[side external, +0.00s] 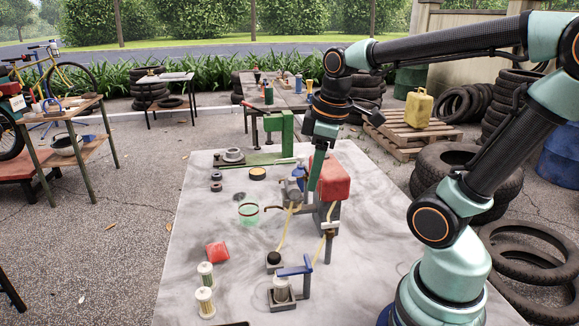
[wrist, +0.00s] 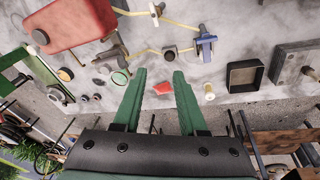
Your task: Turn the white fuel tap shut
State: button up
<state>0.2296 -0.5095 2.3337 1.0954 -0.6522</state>
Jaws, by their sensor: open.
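The white fuel tap (side external: 330,228) is a small pale bar-handled piece on the yellow fuel line, in front of the red tank (side external: 332,178). In the wrist view the tap (wrist: 155,9) shows at the top edge, small, right of the red tank (wrist: 72,22); whether it is on or off cannot be told. My gripper (side external: 311,188) points down beside the tank's left side, behind and above the tap, apart from it. In the wrist view its green fingers (wrist: 159,73) are spread with nothing between them.
A blue-handled fitting (side external: 296,271) and black round cap (side external: 274,258) stand in front of the tap. A red cloth (side external: 217,252), a green-rimmed glass dish (side external: 248,211) and pale cylinders (side external: 205,276) lie to the left. A green vise-like stand (side external: 280,135) is behind.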

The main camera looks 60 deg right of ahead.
aim_at(331, 222)
jog(key=s+d+n+g, duration=0.2)
jog(key=d+n+g, duration=0.1)
jog(key=d+n, duration=0.15)
jog(key=shift+y, duration=0.3)
jog(key=f, duration=1.2)
jog(key=shift+d+f, duration=0.2)
jog(key=shift+f, duration=0.2)
grip_shut()
